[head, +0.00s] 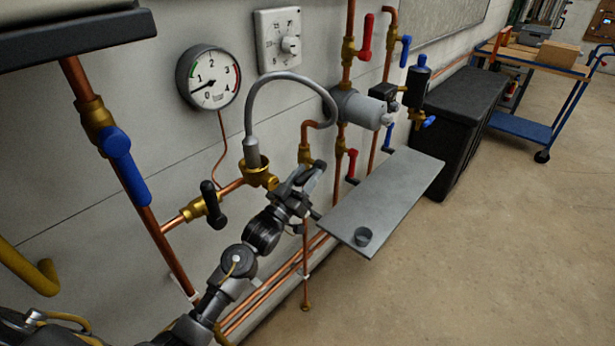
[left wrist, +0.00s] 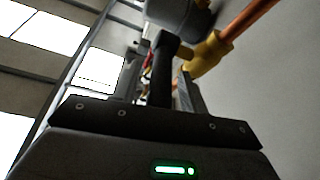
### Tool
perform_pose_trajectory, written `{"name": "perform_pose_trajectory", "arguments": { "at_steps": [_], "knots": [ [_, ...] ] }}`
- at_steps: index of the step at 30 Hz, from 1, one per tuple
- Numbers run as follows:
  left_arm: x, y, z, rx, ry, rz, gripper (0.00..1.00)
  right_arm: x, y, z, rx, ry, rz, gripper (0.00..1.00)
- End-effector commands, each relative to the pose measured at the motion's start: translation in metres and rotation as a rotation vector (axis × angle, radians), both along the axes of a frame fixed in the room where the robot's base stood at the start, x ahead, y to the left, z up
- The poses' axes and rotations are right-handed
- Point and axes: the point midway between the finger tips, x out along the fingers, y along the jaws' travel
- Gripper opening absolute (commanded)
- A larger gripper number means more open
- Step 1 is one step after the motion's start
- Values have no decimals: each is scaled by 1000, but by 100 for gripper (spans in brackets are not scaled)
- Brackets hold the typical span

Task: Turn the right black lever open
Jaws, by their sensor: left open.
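The right black lever (left wrist: 163,62) stands upright between the two fingers of my left gripper (left wrist: 158,75) in the left wrist view. The fingers are apart, and I cannot tell if either touches the lever. Its brass valve (left wrist: 210,53) is just right of the fingers, on a copper pipe. In the head view my left gripper (head: 308,183) is at the brass valve (head: 304,155) below the bent copper pipe, and it mostly hides the lever. The left black lever (head: 211,204) sits on another brass valve, to the left of the gripper. My right gripper is not in view.
A blue lever (head: 126,165), red lever (head: 366,37) and gauge (head: 208,77) are nearby.

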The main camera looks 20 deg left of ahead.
Motion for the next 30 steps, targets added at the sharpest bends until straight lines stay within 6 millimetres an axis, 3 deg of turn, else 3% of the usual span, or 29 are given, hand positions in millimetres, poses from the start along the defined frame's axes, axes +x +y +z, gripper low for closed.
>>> {"name": "perform_pose_trajectory", "arguments": {
  "at_steps": [11,21,30],
  "knots": [
    [6,-2,3,0,1,0,43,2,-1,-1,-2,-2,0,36],
    [6,-2,2,0,1,0,0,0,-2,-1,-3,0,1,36],
    [5,-2,1,0,-2,-1,0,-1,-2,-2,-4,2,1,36]
  ]
}}
